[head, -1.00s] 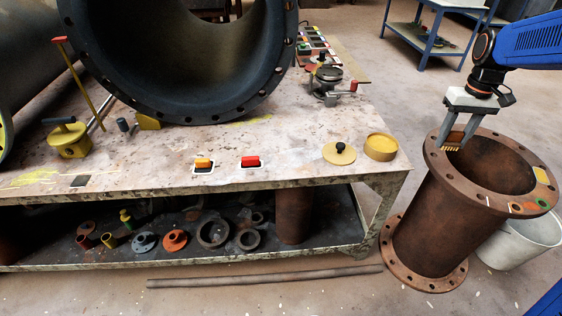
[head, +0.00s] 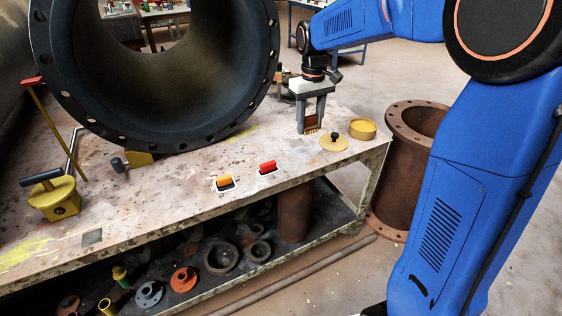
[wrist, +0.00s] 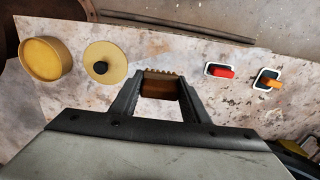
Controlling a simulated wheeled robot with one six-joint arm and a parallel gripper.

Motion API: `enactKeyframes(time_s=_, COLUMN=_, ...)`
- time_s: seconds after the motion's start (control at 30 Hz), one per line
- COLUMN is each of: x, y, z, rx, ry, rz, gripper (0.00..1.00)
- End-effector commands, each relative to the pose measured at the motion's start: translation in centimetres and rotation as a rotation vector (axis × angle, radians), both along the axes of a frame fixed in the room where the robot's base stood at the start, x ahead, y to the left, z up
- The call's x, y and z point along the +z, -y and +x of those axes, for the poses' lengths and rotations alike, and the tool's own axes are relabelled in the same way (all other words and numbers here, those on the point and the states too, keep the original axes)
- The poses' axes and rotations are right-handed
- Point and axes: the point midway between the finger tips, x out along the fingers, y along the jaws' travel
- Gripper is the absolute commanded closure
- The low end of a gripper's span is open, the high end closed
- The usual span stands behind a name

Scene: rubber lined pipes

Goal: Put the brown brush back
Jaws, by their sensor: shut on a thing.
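The brown brush (head: 311,124) hangs between the fingers of my gripper (head: 312,118), which is shut on it. In the wrist view the brush (wrist: 160,88) shows as a brown block with tan bristles between the fingertips. My gripper is over the right part of the table, left of the yellow lid with a black knob (head: 334,142). A bare dark grey square (head: 92,237) lies farther left.
A round yellow tin (head: 362,129) sits near the table's right end. A rusty flanged pipe (head: 390,190) stands beyond that end. A yellow tool with a dark handle (head: 60,200) stands at the left.

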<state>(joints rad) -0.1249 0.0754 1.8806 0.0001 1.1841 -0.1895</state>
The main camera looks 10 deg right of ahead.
Motion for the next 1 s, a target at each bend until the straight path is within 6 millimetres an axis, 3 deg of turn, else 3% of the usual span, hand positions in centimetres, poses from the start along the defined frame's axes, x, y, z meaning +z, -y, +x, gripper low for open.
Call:
enactKeyframes(time_s=0.33, x=-5.1, y=0.0, z=-0.1, rx=0.000, ry=-0.003, rz=-0.001, gripper=0.83)
enactKeyframes(time_s=0.57, x=-6.6, y=0.0, z=0.0, rx=0.000, ry=-0.002, rz=-0.001, gripper=0.83)
enactKeyframes(time_s=0.8, x=-9.4, y=0.0, z=-0.1, rx=0.000, ry=-0.002, rz=-0.001, gripper=0.83)
enactKeyframes(time_s=1.0, x=-9.8, y=0.0, z=0.0, rx=0.000, ry=0.000, rz=0.000, gripper=0.83)
